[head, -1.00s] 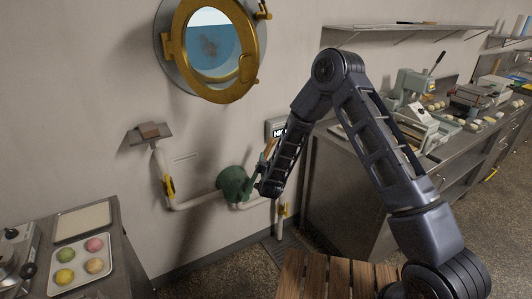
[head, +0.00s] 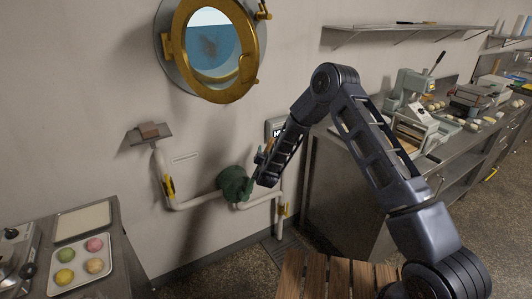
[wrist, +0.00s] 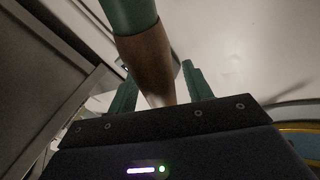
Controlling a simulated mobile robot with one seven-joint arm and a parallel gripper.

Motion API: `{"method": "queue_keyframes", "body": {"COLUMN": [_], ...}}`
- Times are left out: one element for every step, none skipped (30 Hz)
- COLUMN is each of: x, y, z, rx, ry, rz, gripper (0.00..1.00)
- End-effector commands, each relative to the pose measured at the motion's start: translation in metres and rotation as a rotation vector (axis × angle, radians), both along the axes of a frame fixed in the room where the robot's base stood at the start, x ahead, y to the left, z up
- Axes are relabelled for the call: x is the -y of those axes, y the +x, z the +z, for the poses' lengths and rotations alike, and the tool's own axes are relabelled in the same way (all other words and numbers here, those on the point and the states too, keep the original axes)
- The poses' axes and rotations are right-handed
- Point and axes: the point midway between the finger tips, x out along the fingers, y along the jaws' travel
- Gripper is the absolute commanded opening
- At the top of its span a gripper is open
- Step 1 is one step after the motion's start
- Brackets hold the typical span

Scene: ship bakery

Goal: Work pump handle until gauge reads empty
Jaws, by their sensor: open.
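The green pump (head: 234,184) sits on white pipes low on the wall below the porthole. In the wrist view its handle shows as a green lever (wrist: 128,14) with a brown grip (wrist: 148,62). My gripper (wrist: 160,84) is open, with one green finger on each side of the brown grip; I cannot tell whether either finger touches it. The gauge (head: 275,129) is on the wall behind my forearm, partly covered; dark letters starting with "H" show.
A steel counter (head: 345,187) with bakery machines stands close to the right of my forearm. A tray of colored buns (head: 82,262) is on the left counter. A wooden slatted top (head: 335,278) is in front.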

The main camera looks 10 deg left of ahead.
Motion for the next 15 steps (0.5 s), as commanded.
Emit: {"method": "queue_keyframes", "body": {"x": [-0.0006,-0.001,-0.0013,-0.0014,-0.0015,-0.0016,-0.0016,-0.0016,-0.0016,-0.0016,-0.0016,-0.0015,-0.0015,-0.0014,-0.0014], "y": [0.0029,0.0041,0.0053,0.0059,0.0063,0.0066,0.0067,0.0067,0.0067,0.0067,0.0067,0.0066,0.0066,0.0067,0.0067], "z": [-0.0001,0.0,0.0,0.0,0.0,0.0,0.0,0.0,0.0,0.0,0.0,0.0,0.0,0.0,0.0001], "rx": [0.0,0.0,0.0,0.0,0.0,0.0,0.0,0.0,0.0,0.0,0.0,0.0,0.0,0.0,0.0], "ry": [0.0,0.0,0.0,0.0,0.0,0.0,0.0,0.0,0.0,0.0,-0.001,-0.001,-0.001,-0.001,-0.001], "rz": [0.0,0.0,0.0,0.0,0.001,0.001,0.0,0.0,0.0,0.0,0.0,0.0,0.0,0.0,0.0], "gripper": [0.5,0.5,0.5,0.5,0.5,0.5,0.5,0.5,0.5,0.5,0.5,0.5,0.44,0.38,0.3]}}
